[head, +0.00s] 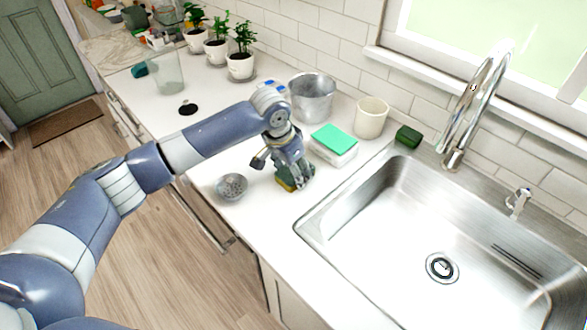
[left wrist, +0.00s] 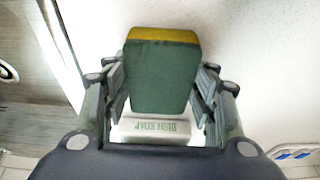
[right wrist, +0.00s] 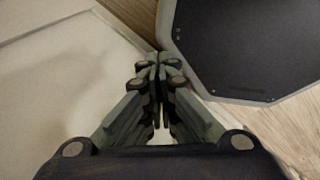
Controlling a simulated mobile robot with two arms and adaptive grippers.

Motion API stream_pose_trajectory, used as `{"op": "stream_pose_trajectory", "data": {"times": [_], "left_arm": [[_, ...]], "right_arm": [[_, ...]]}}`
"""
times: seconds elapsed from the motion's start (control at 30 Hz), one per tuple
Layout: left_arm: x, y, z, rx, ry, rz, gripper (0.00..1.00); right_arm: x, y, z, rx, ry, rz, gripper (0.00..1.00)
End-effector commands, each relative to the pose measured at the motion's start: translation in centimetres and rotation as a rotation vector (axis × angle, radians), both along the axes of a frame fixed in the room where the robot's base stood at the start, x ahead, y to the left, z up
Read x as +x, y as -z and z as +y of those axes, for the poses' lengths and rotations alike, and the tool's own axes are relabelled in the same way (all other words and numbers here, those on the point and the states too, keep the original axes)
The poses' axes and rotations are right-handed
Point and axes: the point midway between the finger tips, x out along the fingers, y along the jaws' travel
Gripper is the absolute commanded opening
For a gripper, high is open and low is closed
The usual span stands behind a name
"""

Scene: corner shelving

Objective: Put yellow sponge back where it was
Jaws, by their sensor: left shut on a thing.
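The yellow sponge with a dark green side (head: 283,187) is at my left gripper (head: 291,178), over the counter left of the sink. In the left wrist view the sponge (left wrist: 162,78) sits between the two fingers of my left gripper (left wrist: 160,98), which are shut on it. Its yellow layer is at the far end. I cannot tell whether it touches the counter. My right gripper (right wrist: 157,75) has its fingers together with nothing between them; it is not in the head view.
A green-topped white block (head: 333,142), a metal bucket (head: 312,97), a cream cup (head: 371,118), a small bowl (head: 231,187) and a dark green block (head: 408,136) surround the gripper. The sink (head: 340,215) is right.

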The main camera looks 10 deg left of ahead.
Motion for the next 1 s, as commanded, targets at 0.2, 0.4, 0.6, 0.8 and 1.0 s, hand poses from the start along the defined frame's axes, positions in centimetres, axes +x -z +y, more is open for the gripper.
{"op": "stream_pose_trajectory", "data": {"times": [0.2, 0.4, 0.6, 0.8, 1.0], "left_arm": [[0.0, 0.2, 0.0, 0.0, 0.0, 0.0, 0.67], [0.0, 0.2, 0.0, 0.0, 0.0, 0.0, 0.73], [0.0, 0.1, 0.0, 0.0, 0.0, -0.001, 0.73], [-0.3, -2.0, 0.3, -0.002, 0.001, -0.006, 0.73], [-1.3, -6.2, 0.9, -0.001, 0.001, -0.006, 0.73]], "right_arm": [[0.3, -0.1, 0.0, 0.0, 0.0, -0.004, 0.0], [0.3, -0.1, 0.0, 0.0, 0.0, -0.005, 0.0], [0.4, -0.1, 0.0, 0.0, 0.001, -0.006, 0.0], [0.4, 0.3, 0.0, 0.0, 0.001, -0.006, 0.0], [0.4, 0.9, 0.0, 0.001, 0.001, -0.007, 0.0]]}}
